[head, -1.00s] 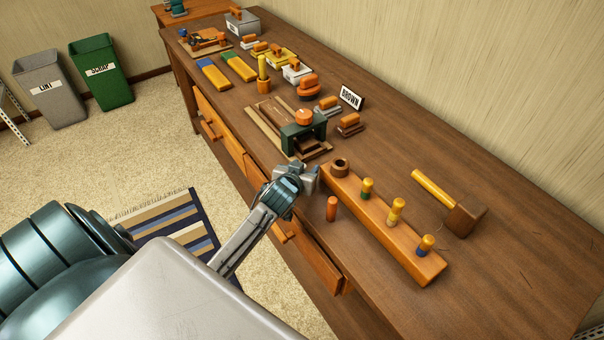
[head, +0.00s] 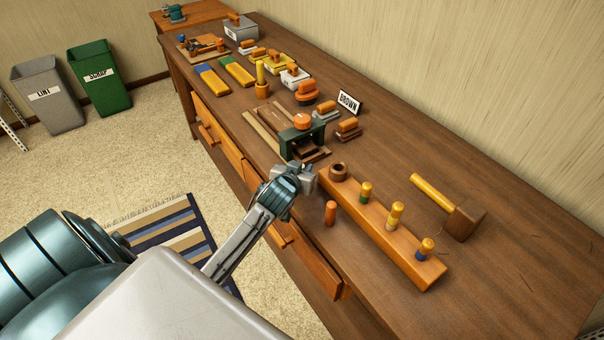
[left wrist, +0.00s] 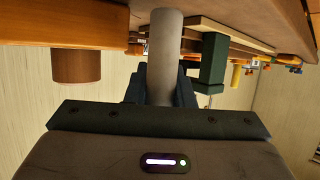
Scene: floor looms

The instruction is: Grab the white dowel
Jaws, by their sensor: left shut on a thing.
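The white dowel (left wrist: 165,55) shows as a pale grey-white cylinder in the left wrist view, between the dark fingers of my left gripper (left wrist: 160,88). The fingers are shut on it. Its lower end in that picture is hidden between the fingers and palm. In the head view my left gripper (head: 300,178) is at the left end of the wooden peg rack (head: 405,258), low over the bench. The dowel cannot be told apart from the gripper there. My right gripper is not in view.
The rack holds several colour-banded pegs and a brown round piece (head: 338,171). An orange peg (head: 330,213) stands in front of it. A mallet (head: 462,221) lies to the right. A dark green press (head: 302,142) stands just behind my gripper. Bare bench lies at the right.

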